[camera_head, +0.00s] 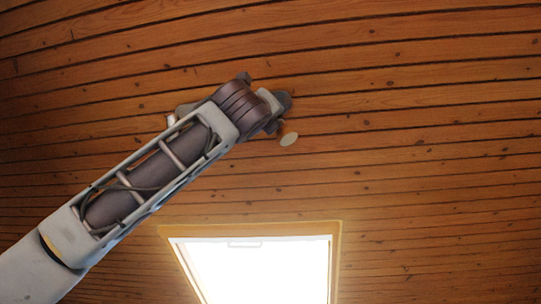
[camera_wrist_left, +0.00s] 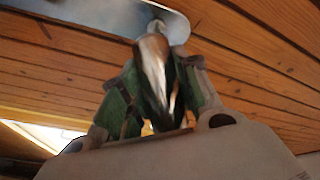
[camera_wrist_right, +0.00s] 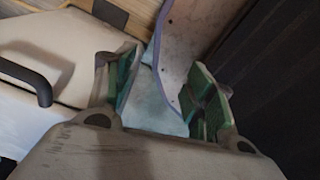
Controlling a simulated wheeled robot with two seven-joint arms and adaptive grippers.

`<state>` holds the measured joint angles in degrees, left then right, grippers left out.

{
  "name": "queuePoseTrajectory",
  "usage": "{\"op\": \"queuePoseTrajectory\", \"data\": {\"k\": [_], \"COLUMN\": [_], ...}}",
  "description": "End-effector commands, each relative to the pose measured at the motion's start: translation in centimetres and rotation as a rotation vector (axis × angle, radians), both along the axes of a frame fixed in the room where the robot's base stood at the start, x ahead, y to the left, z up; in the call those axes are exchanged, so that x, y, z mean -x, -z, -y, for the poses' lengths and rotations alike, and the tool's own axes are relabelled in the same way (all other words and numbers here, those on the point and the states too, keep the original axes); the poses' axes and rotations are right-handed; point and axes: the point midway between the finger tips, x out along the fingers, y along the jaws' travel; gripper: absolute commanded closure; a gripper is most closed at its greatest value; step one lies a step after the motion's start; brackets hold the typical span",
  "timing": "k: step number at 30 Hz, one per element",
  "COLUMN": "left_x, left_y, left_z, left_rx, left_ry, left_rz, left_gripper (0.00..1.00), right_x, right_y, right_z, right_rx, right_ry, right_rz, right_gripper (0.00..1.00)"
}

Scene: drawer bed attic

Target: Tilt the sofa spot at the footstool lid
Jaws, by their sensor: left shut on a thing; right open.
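The sofa spot (camera_wrist_left: 153,68) is a shiny metal cone in the left wrist view. It hangs from a pale ceiling plate (camera_wrist_left: 105,14). My left gripper (camera_wrist_left: 157,72) is shut on it, with green-padded fingers on either side. In the head view my left arm reaches up to the ceiling and its wrist hides most of the lamp. A small pale disc (camera_head: 288,139) shows beside the wrist and looks like part of a lamp. My right gripper (camera_wrist_right: 165,75) is open, low down, and I see nothing gripped. I cannot make out the footstool lid for certain.
The wooden plank ceiling (camera_head: 420,120) fills the head view. A bright skylight (camera_head: 255,270) lies below the arm there. In the right wrist view a pale blue-grey panel passes behind the open fingers. A wood-edged board (camera_wrist_right: 40,82) is at upper left, and the right side is dark.

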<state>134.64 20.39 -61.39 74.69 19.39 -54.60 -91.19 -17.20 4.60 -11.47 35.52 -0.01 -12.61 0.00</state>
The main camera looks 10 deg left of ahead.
Motion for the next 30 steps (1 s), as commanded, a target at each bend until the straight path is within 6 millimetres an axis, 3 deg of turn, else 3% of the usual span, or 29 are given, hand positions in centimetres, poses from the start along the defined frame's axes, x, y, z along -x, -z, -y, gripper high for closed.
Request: {"op": "queuePoseTrajectory", "data": {"k": [30], "left_x": [-0.3], "left_y": [0.2], "left_z": [0.1], "left_rx": [0.037], "left_ry": [-0.023], "left_rz": [0.117], "left_gripper": [1.00], "right_x": [0.0], "right_y": [1.4], "right_z": [0.0], "right_rx": [0.000], "right_ry": [0.000], "right_rz": [0.000], "right_gripper": [0.46]}}
